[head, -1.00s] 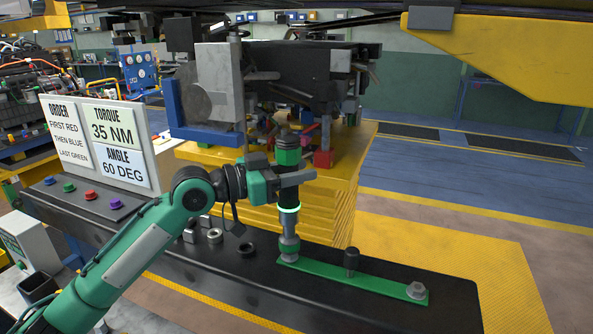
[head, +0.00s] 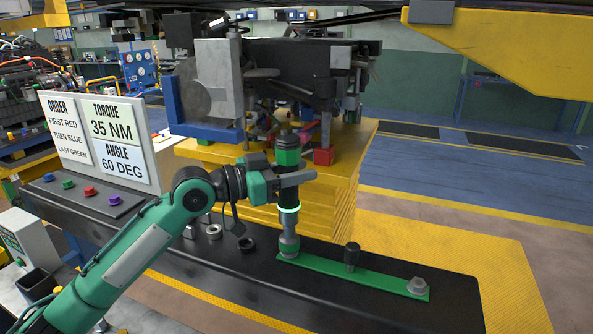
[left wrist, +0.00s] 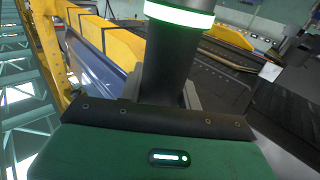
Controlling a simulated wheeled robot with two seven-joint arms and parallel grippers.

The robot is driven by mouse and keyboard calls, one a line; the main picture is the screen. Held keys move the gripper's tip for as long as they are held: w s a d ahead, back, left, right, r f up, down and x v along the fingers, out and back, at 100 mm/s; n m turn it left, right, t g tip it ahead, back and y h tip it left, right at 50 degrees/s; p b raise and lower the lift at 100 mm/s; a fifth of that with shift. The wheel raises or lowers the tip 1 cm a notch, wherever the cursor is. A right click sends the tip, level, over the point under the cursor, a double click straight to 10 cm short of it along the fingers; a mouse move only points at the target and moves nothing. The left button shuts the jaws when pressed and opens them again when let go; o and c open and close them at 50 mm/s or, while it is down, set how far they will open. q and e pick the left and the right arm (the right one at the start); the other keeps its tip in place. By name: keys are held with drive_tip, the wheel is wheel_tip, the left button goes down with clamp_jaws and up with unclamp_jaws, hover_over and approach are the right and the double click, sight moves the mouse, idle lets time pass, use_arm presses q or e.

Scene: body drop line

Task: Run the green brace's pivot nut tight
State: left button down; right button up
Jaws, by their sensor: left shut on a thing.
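My left gripper (head: 289,180) is shut on an upright black and green nutrunner (head: 289,195) with a lit green ring. The nutrunner also fills the middle of the left wrist view (left wrist: 172,55). Its grey socket (head: 289,243) stands over the left end of the green brace (head: 340,276), and hides the pivot nut there. I cannot tell how far the nut is seated. The brace lies flat on the dark bench. A black upright knob (head: 352,256) stands at its middle and a grey hex nut (head: 417,286) sits at its right end. My right gripper is not in view.
A sign (head: 104,135) reads order red, blue, green, 35 NM and 60 DEG. Coloured buttons (head: 90,191) sit before it. Loose rings (head: 214,231) lie left of the socket. A subframe assembly on a yellow stack (head: 340,195) stands behind the bench. A yellow beam (head: 500,50) hangs upper right.

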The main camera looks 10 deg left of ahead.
sight(296, 153)
use_arm(q)
drive_tip(key=shift+f+b, duration=0.3)
idle(0.5)
drive_tip(key=shift+r, duration=0.15)
idle(0.8)
drive_tip(key=shift+f, duration=0.4)
idle(1.4)
drive_tip(key=shift+s+f+b, duration=0.1)
drive_tip(key=shift+f+b, duration=0.25)
drive_tip(key=shift+b, duration=0.05)
idle(0.9)
drive_tip(key=shift+r, duration=0.1)
drive_tip(key=shift+r+p, duration=1.8)
drive_tip(key=shift+r, duration=0.85)
drive_tip(key=shift+a, duration=0.1)
